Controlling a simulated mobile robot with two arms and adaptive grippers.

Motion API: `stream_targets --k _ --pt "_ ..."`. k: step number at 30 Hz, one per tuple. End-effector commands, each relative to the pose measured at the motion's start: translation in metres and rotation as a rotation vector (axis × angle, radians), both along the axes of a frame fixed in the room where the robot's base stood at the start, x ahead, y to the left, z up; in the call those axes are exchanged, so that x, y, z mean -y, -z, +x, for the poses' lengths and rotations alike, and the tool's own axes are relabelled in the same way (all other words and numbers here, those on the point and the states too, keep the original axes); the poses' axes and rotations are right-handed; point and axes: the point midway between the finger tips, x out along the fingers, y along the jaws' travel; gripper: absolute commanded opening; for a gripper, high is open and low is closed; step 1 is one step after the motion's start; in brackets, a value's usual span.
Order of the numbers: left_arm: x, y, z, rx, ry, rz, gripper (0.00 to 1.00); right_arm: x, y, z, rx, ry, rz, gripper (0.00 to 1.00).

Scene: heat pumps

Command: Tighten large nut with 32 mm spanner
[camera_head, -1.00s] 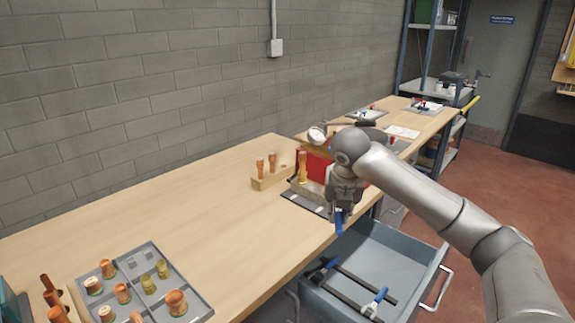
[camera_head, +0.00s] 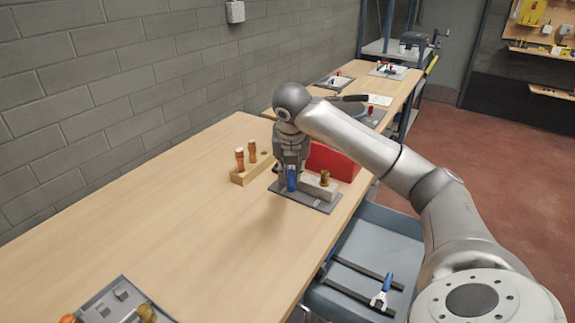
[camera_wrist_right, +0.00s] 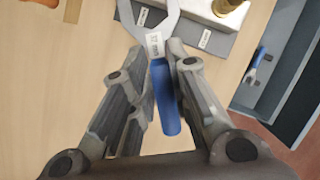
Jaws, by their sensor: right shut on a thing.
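My right gripper (camera_head: 291,178) is shut on the blue handle of a spanner (camera_wrist_right: 166,100), above the left part of a grey plate (camera_head: 312,202). In the right wrist view the handle lies between the fingers (camera_wrist_right: 172,60). The spanner carries a white size label and a grey open head, partly cut off by the top edge. A brass fitting (camera_head: 325,177) stands on the pale block (camera_head: 318,190) to the right of the gripper. It also shows in the right wrist view (camera_wrist_right: 230,4), apart from the spanner head. I cannot make out the large nut clearly. My left gripper is out of view.
A wooden holder (camera_head: 240,177) with copper-coloured pieces stands left of the plate. A red box (camera_head: 335,160) is behind it. An open drawer (camera_head: 375,240) with blue-handled tools (camera_head: 383,289) juts out at the front. The bench (camera_head: 185,215) at left is mostly clear.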

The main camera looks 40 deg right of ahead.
Motion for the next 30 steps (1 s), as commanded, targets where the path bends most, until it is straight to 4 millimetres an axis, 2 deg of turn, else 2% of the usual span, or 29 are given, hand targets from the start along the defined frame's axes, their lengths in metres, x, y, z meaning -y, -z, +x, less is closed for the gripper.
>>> stream_targets --k 2,5,13,15,22,30 --pt "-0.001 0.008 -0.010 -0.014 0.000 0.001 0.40 0.000 0.009 0.000 0.000 0.000 0.000 0.00" --pt "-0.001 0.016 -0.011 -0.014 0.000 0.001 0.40 0.000 0.019 0.000 0.000 0.000 0.000 0.00" --pt "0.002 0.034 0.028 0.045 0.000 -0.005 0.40 0.000 0.046 0.000 0.002 0.001 0.000 0.00" --pt "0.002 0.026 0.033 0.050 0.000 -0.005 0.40 0.005 0.039 0.006 0.004 0.004 0.001 0.00" --pt "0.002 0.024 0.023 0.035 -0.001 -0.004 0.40 0.016 0.040 0.017 0.003 0.001 0.001 0.00" --pt "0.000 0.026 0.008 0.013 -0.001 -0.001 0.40 0.017 0.040 0.019 0.003 -0.001 0.000 0.00"
